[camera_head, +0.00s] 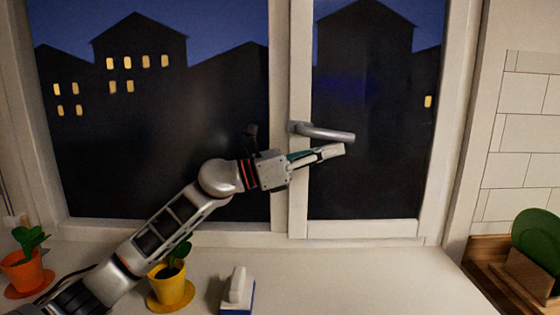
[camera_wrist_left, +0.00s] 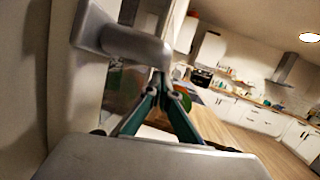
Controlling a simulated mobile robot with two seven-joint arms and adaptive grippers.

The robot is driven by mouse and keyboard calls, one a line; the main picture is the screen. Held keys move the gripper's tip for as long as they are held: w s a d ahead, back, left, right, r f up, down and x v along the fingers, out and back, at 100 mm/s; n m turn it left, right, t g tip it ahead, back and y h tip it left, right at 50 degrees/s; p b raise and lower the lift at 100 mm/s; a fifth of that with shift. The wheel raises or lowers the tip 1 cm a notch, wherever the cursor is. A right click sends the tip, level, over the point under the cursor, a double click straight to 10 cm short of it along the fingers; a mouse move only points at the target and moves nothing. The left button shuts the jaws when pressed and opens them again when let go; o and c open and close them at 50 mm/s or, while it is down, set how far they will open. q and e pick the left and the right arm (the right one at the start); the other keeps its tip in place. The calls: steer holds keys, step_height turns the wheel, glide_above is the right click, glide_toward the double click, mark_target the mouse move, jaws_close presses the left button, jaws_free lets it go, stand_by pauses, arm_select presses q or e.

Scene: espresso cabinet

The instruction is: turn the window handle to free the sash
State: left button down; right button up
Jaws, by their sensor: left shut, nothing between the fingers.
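The grey window handle (camera_head: 325,133) sits on the left upright of the right-hand sash (camera_head: 299,80). Its lever points right, close to level, with the free end slightly lower. My left gripper (camera_head: 338,150) is shut and empty, just below the lever, with its fingers pointing right. In the left wrist view the handle (camera_wrist_left: 130,42) fills the upper left, and the shut fingertips (camera_wrist_left: 162,82) lie close to its end. I cannot tell whether they touch. The sash appears closed in its frame. My right gripper is not in view.
On the sill (camera_head: 350,275) stand a yellow pot (camera_head: 170,290) with a plant beneath my left arm, an orange pot (camera_head: 22,272) at left, and a white-and-blue object (camera_head: 237,290). A wooden rack (camera_head: 490,265) with a green plate (camera_head: 537,238) is at right. The sill's right middle is clear.

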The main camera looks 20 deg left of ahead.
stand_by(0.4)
arm_select(q)
steer(key=v, duration=1.2)
steer(key=shift+r, duration=0.15)
